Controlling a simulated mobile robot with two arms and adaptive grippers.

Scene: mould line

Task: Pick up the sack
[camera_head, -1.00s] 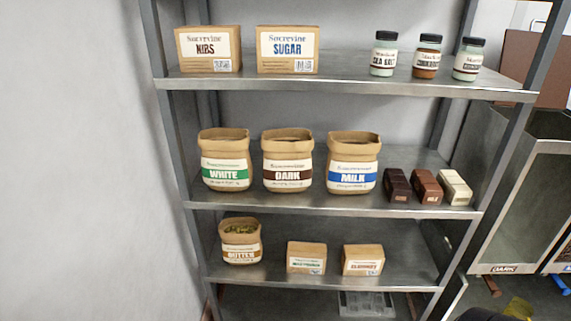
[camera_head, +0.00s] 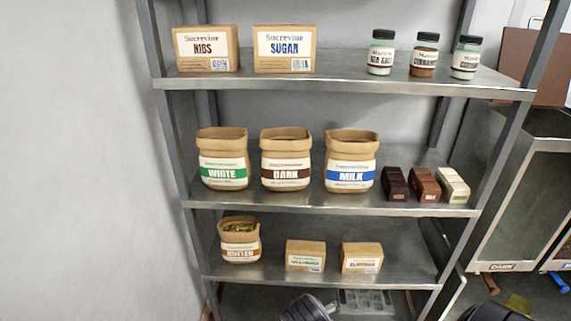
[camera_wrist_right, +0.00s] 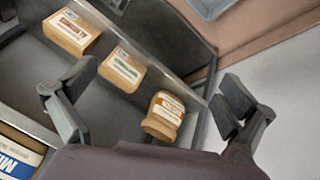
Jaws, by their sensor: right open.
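Several paper sacks stand upright on the shelf rack. The white-label sack (camera_head: 222,160), dark-label sack (camera_head: 286,160) and milk-label sack (camera_head: 351,162) are on the middle shelf. A smaller butter sack (camera_head: 239,241) with an open top is on the shelf below. In the right wrist view, the butter sack (camera_wrist_right: 162,116) shows between my open right gripper's (camera_wrist_right: 150,108) fingers, apart from them. The milk sack (camera_wrist_right: 18,155) is cut off at lower left there. A dark part of my arm shows at the bottom of the head view. My left gripper cannot be made out.
Two small boxes (camera_head: 305,256) (camera_head: 361,258) stand right of the butter sack. Chocolate bars (camera_head: 425,185) lie right of the milk sack. Boxes (camera_head: 206,50) and jars (camera_head: 424,55) fill the top shelf. Metal shelf edges (camera_head: 330,211) and posts are close by.

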